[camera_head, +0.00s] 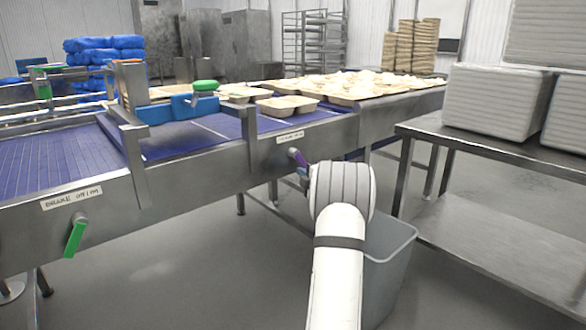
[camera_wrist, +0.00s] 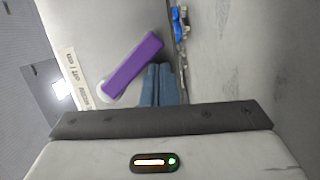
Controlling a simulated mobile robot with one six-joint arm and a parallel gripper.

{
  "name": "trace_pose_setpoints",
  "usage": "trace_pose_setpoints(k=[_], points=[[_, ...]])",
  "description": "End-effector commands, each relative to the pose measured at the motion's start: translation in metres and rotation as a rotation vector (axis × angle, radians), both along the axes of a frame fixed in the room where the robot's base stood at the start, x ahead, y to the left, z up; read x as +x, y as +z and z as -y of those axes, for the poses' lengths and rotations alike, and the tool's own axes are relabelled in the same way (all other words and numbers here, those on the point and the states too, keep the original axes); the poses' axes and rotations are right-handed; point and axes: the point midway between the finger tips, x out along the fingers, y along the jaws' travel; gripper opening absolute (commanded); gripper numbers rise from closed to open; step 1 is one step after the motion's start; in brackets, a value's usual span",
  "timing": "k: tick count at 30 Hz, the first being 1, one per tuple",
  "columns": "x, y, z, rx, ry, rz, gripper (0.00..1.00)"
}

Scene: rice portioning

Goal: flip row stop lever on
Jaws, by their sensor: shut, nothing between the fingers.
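A purple lever (camera_head: 297,156) sits on the conveyor's side panel, below a small white label (camera_head: 290,137). The wrist view shows the purple lever (camera_wrist: 132,65) tilted, with a pale round pivot at its lower left end. The label (camera_wrist: 72,72) beside it ends in "off / on"; its first word is not clear. My gripper (camera_wrist: 160,68) is shut and empty, its blue-grey fingers just right of the lever. I cannot tell whether they touch it. In the head view my arm hides most of the gripper.
A green lever (camera_head: 75,236) hangs under a "BRAKE off/on" label (camera_head: 72,198) further left. Filled trays (camera_head: 287,105) stand on the conveyor.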

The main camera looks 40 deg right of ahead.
Motion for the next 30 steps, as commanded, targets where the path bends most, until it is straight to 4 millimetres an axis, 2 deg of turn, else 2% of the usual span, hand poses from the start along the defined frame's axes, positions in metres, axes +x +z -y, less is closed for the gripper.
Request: trace_pose_setpoints(k=[20,30], points=[[-0.001,-0.001,0.002,0.000,-0.002,0.001,0.00],[-0.001,-0.027,-0.027,-0.001,0.000,0.000,0.00]])
